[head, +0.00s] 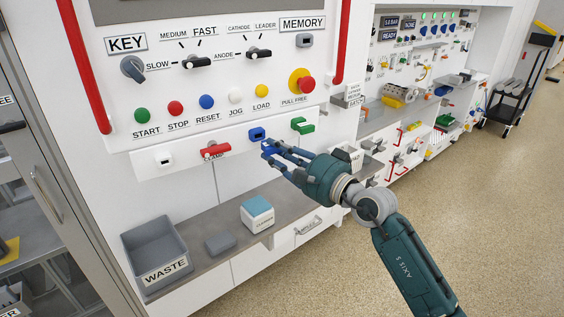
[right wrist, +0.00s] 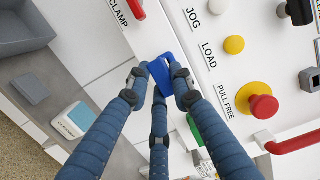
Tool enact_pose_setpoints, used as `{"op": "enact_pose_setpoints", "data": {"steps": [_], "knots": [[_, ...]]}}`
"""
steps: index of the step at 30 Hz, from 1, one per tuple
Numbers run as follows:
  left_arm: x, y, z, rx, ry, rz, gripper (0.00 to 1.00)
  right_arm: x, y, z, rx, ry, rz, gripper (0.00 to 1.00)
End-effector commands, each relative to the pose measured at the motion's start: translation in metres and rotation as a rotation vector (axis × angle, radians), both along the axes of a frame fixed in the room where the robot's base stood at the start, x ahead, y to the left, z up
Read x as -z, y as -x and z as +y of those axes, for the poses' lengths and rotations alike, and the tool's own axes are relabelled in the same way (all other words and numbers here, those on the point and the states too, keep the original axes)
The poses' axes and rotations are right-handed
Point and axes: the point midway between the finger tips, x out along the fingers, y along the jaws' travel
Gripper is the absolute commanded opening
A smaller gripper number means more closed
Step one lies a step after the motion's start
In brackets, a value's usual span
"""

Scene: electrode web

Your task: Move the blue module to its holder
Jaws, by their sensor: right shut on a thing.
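The blue module (right wrist: 160,73) is between the fingertips of my right gripper (right wrist: 160,88) in the right wrist view. In the head view my right gripper (head: 272,149) is at the white lower panel, and its fingers mostly cover the module. A blue fitting (head: 257,134) with a dark middle sits on that panel, just above the fingertips. Part of it also shows in the right wrist view (right wrist: 193,18), beside the module. I cannot tell whether module and fitting touch. My left gripper is not in view.
A red clamp handle (head: 215,151) is to the left and a green fitting (head: 302,125) to the right on the same panel. Below, a grey shelf holds a waste bin (head: 160,255), a grey block (head: 220,243) and a cleaner box (head: 257,214). Buttons and knobs are above.

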Motion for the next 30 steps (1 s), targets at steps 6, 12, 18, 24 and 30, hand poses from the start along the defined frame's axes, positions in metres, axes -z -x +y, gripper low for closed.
{"op": "enact_pose_setpoints", "data": {"steps": [6, 12, 18, 24, 30], "knots": [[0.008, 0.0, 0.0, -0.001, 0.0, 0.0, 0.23, 0.001, -0.012, 0.006, 0.0, 0.001, -0.001, 0.0], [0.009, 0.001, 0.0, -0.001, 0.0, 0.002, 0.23, 0.0, -0.015, 0.008, 0.0, 0.001, -0.001, 0.0], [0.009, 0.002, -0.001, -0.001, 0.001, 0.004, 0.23, 0.0, -0.015, 0.008, 0.0, 0.001, -0.001, 0.0], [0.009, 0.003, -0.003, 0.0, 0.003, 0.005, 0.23, 0.0, -0.015, 0.008, 0.0, 0.001, -0.001, 0.0], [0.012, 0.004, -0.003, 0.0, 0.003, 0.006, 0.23, 0.0, -0.015, 0.008, 0.0, 0.003, -0.001, 0.0]]}}
